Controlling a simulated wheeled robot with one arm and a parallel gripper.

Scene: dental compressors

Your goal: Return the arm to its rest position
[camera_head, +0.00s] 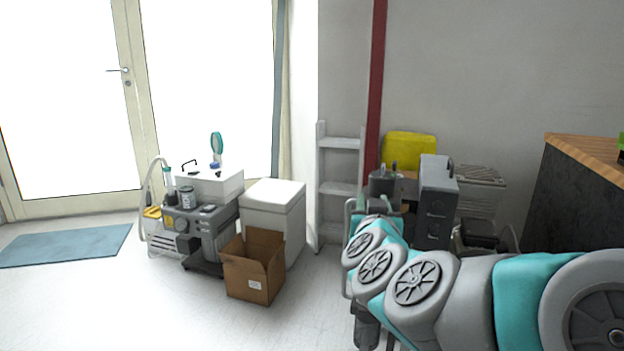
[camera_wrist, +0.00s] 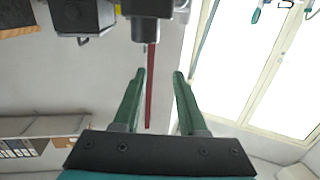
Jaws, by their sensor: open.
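My arm (camera_head: 415,285) reaches in from the lower right of the head view, in grey and teal links, in front of the dark compressor equipment. My gripper's fingers cannot be clearly made out in the head view. In the wrist view my gripper (camera_wrist: 159,74) shows two green fingers standing apart with nothing between them. The red pipe and pale wall show behind the gap. Dark equipment (camera_wrist: 78,15) shows at the top of the wrist view, beyond the fingertips.
A dark grey cabinet unit (camera_head: 436,205) stands behind my arm. A yellow container (camera_head: 410,147) and a white ladder (camera_head: 341,188) stand by the wall. A wood-topped counter (camera_head: 585,200) is at right. An open cardboard box (camera_head: 252,280) sits left, with clear floor (camera_head: 110,305) beyond.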

